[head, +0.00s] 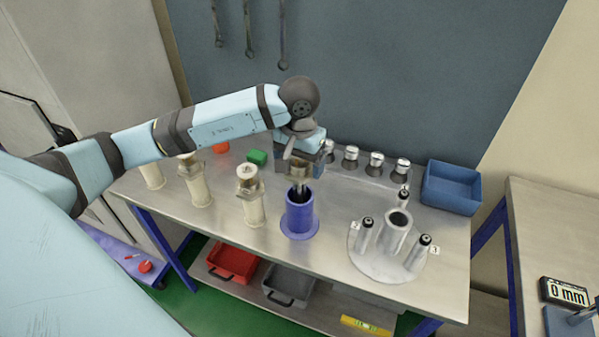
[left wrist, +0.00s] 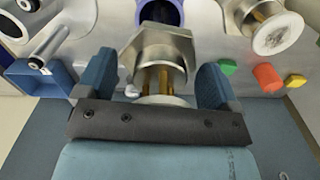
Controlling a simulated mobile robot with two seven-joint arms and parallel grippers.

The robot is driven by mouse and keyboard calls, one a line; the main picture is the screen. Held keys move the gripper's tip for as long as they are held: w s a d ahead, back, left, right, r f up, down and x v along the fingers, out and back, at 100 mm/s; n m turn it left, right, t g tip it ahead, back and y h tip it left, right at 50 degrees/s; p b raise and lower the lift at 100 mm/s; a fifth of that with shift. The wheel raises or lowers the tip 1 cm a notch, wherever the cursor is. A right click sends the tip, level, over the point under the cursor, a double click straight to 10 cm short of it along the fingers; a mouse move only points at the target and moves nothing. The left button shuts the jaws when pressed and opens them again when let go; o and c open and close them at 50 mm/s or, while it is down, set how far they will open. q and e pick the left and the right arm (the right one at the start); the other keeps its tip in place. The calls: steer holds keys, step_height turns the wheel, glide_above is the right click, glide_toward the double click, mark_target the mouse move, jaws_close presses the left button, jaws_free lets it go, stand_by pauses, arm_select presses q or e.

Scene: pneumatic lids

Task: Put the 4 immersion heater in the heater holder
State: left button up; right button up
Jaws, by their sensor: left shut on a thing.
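My left gripper (head: 298,160) is shut on an immersion heater (head: 299,174), a metal piece with a flange and brass-coloured rods. It also shows in the left wrist view (left wrist: 160,50) between the two blue fingers (left wrist: 161,88). The heater is just above the mouth of a purple cylinder (head: 300,214), its dark lower rods at or near the opening; how deep is unclear. More metal-and-brass heaters top the cream cylinders (head: 250,208) and (head: 197,190) to the left. I cannot tell which stand is the heater holder. My right gripper is not in view.
A round grey base (head: 375,264) with upright metal cylinders stands right of the purple cylinder. Several metal pieces (head: 376,160) line the back. A blue bin (head: 450,188) stands at the back right. Green (head: 257,157) and red (head: 221,147) blocks lie behind the cream cylinders.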

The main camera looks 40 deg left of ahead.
arm_select(q)
steer(key=shift+f, duration=0.55)
step_height(320, 180, down, 3)
steer(key=shift+f+p, duration=0.1)
steer(key=shift+p, duration=0.3)
steer(key=shift+f, duration=0.25)
steer(key=shift+f+b, duration=0.55)
steer(key=shift+b, duration=0.4)
steer(key=o, duration=0.7)
steer(key=shift+r, duration=0.15)
